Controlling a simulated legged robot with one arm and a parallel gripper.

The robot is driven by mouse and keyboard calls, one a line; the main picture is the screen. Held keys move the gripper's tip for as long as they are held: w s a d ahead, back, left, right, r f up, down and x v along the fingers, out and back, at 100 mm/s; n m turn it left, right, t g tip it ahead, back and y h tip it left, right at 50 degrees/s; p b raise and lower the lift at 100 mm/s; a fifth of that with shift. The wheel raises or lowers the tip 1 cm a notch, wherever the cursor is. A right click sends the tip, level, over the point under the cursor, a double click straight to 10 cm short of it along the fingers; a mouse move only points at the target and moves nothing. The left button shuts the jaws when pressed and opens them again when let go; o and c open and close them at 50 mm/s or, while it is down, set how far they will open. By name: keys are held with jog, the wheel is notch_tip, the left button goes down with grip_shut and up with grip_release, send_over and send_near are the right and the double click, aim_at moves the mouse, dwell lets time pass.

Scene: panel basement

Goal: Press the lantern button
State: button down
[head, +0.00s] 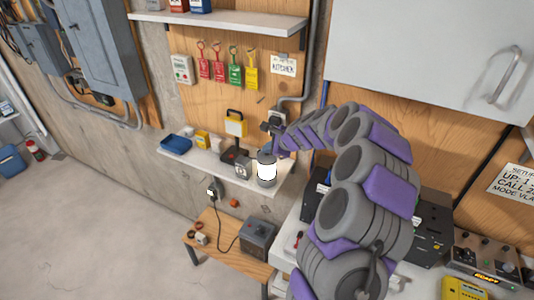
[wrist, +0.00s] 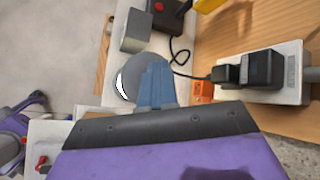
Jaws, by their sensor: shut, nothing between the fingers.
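The lantern (head: 267,168) stands on the narrow wall shelf, near its right end. Its white body glows and it has a grey top and base. In the wrist view the lantern's round grey top (wrist: 131,70) lies beyond my fingers, with a bright white sliver at its left edge. My gripper (head: 270,128) is above and near the lantern. In the wrist view its blue fingers (wrist: 156,68) are together, empty, and overlap the right part of the grey top. I cannot tell whether they touch it. No button can be made out; the fingers cover part of the top.
An outlet with black plugs (wrist: 262,75) is right of my fingers. Below is a wooden bench (head: 213,237) with a dark box (head: 259,238).

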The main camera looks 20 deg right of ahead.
jog(key=shift+r+p, duration=0.7)
jog(key=shift+r, duration=0.05)
notch_tip(320, 180, up, 5)
jog(key=p, duration=0.4)
dwell(0.7)
